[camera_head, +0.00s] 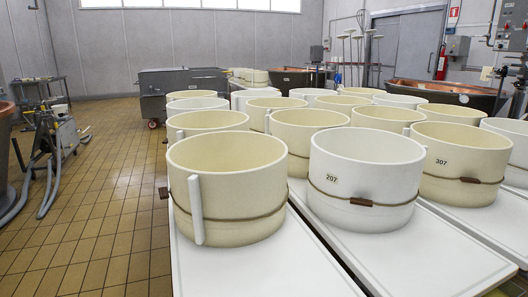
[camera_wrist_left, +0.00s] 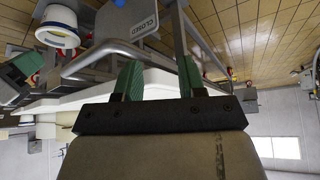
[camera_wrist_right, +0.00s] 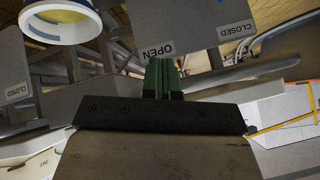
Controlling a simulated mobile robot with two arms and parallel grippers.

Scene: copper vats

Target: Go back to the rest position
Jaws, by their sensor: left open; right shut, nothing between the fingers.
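My left gripper (camera_wrist_left: 160,82) shows in the left wrist view with its two green fingers wide apart; it is open and nothing sits between them. My right gripper (camera_wrist_right: 162,76) shows in the right wrist view with its green fingers together; it is shut and empty. Neither gripper shows in the head view. In the right wrist view, grey plates marked OPEN (camera_wrist_right: 135,30) and CLOSED (camera_wrist_right: 228,12) are behind the fingers. A CLOSED plate (camera_wrist_left: 138,22) also shows in the left wrist view, beyond the fingers.
Several round cheese moulds, one marked 207 (camera_head: 365,176) and one marked 307 (camera_head: 463,162), stand on white tables (camera_head: 425,262). Copper vats (camera_head: 445,95) are at the back right. A hose stand (camera_head: 52,135) is at the left. Tiled floor (camera_head: 100,225) between is clear.

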